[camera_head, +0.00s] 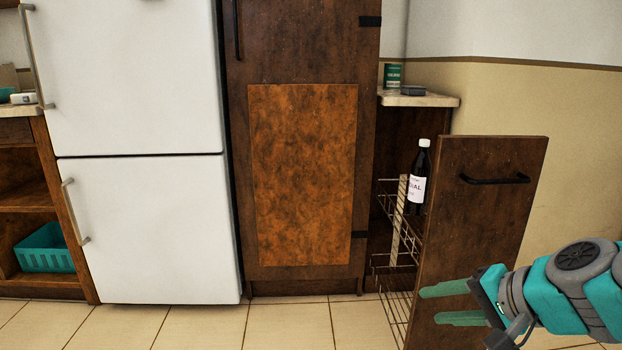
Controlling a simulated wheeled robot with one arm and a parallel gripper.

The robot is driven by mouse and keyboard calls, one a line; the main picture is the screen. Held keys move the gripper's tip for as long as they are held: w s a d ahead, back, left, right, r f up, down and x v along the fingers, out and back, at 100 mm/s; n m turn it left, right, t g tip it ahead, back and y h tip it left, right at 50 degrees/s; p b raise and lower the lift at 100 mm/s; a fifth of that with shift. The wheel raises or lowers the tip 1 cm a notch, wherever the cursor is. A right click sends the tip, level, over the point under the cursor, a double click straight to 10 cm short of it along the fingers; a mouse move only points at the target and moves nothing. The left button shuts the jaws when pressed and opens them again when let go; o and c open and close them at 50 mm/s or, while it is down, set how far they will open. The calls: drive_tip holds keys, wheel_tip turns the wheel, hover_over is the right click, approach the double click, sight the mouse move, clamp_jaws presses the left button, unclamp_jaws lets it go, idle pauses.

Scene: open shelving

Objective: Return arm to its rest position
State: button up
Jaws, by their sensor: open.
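My gripper (443,304) is at the lower right, with its two green fingers apart and nothing between them. It points left, in front of the lower part of a brown pull-out drawer front (482,225). I cannot tell whether the fingers touch the wood. My arm (565,283) reaches in from the right edge. The drawer is pulled out, and its black handle (495,179) is above my gripper.
A dark bottle (417,185) with a white cap stands in the drawer's wire rack (388,262). A counter (420,101) holds a green can (392,75). A tall brown cabinet (303,190) and white fridge (140,225) stand left. The tiled floor (285,325) is clear.

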drive_tip(key=s+a+f+n+g+h, duration=0.1)
drive_tip(key=s+a+f+n+g, duration=0.45)
drive_tip(key=s+a+f, duration=0.35)
drive_tip(key=s+d+f+n+g+h, duration=0.2)
drive_tip(key=s+f, duration=0.1)
drive_tip(key=s, duration=0.3)
drive_tip(key=s+d+f+n+g+h, duration=0.1)
drive_tip(key=s+f+n+g+h, duration=0.15)
drive_tip(key=s+f, duration=0.2)
wheel_tip(320, 180, up, 13)
drive_tip(key=p, duration=1.2)
drive_tip(key=shift+s+r, duration=0.2)
drive_tip(key=shift+s, duration=0.05)
